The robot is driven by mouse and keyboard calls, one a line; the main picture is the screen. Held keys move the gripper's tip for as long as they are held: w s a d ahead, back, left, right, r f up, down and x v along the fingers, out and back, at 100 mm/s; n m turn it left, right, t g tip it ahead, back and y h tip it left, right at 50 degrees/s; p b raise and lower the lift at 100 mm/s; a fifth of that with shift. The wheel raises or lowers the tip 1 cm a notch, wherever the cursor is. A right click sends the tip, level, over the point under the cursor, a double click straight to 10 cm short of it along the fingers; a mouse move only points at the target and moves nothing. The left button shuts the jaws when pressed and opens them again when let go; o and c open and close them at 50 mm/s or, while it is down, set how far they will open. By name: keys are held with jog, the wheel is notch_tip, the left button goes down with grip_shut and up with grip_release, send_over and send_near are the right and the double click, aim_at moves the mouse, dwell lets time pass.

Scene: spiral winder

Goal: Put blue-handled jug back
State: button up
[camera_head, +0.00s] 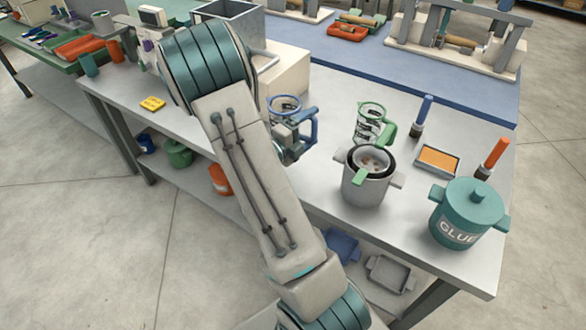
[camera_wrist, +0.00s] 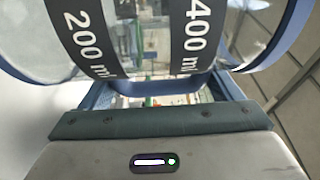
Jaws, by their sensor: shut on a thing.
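The blue-handled jug (camera_head: 309,128) is clear with a blue rim and handle, and it looks upright over the grey bench's left half. In the wrist view the jug (camera_wrist: 135,30) fills the upper part, with "200 ml" and "400 ml" marks. My gripper (camera_head: 291,143) is shut on the jug, at its handle side; the fingertips are mostly hidden by my arm and the jug. I cannot tell whether the jug's base touches the bench. A green-handled jug (camera_head: 370,112) stands to its right, apart from it.
A grey pot (camera_head: 365,190) with a green-handled tool, a teal glue pot (camera_head: 466,210), a blue brush (camera_head: 422,112), an orange brush (camera_head: 495,152) and an orange pad in a tray (camera_head: 437,159) stand at right. A metal bin (camera_head: 238,18) is behind. Bench (camera_head: 325,110) is clear between the jugs.

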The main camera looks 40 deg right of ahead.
jog(key=shift+s+d+r+m+g, duration=0.1)
jog(key=shift+s+d+m+g, duration=0.4)
jog(key=shift+s+d+g, duration=0.25)
jog(key=shift+g, duration=0.25)
jog(key=shift+f+b, duration=0.55)
jog(key=shift+f, duration=4.2)
jog(key=shift+f, duration=0.15)
jog(key=o, duration=1.8)
jog(key=shift+c, duration=0.2)
